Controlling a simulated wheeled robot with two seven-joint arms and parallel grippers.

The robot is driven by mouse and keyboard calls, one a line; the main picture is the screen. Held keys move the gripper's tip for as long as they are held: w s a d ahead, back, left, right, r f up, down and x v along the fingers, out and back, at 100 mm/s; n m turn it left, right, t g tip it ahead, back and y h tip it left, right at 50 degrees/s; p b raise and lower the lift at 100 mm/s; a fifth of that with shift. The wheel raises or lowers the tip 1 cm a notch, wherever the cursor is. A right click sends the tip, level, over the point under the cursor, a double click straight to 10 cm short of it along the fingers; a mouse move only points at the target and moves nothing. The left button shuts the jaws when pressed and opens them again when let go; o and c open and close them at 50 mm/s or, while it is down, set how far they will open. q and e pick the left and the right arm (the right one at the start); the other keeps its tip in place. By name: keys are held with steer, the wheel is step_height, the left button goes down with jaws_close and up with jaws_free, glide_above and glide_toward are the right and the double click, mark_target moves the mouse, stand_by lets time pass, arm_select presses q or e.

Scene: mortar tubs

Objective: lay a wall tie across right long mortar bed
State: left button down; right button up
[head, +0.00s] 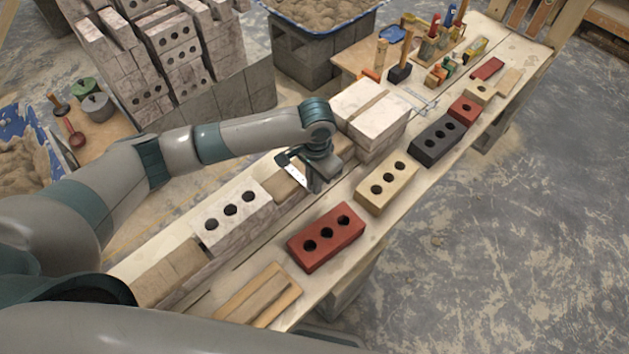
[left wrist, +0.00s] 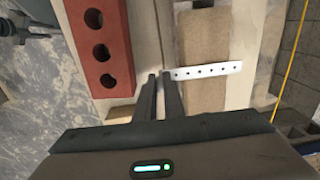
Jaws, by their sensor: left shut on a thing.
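The wall tie (left wrist: 208,70) is a thin white strip with a row of small holes. It also shows in the head view (head: 297,176), sticking out to the left of my left gripper. My left gripper (head: 314,187) is shut on one end of the tie; its dark fingers (left wrist: 159,82) show in the left wrist view. In that view the tie spans across the tan mortar bed (left wrist: 205,38). The bed also shows in the head view (head: 283,190), partly hidden by the gripper. I cannot tell whether the tie touches it. My right gripper is out of view.
A pale three-hole brick (head: 236,214) stands left of the gripper, and a pale block stack (head: 372,112) right of it. A red brick (head: 326,238), a tan brick (head: 387,183) and a dark brick (head: 438,140) line the plank's front side. Tools (head: 437,45) stand at the far end.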

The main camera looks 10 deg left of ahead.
arm_select(q)
steer(key=shift+f, duration=0.3)
stand_by(0.4)
steer(key=c, duration=1.8)
jaws_free()
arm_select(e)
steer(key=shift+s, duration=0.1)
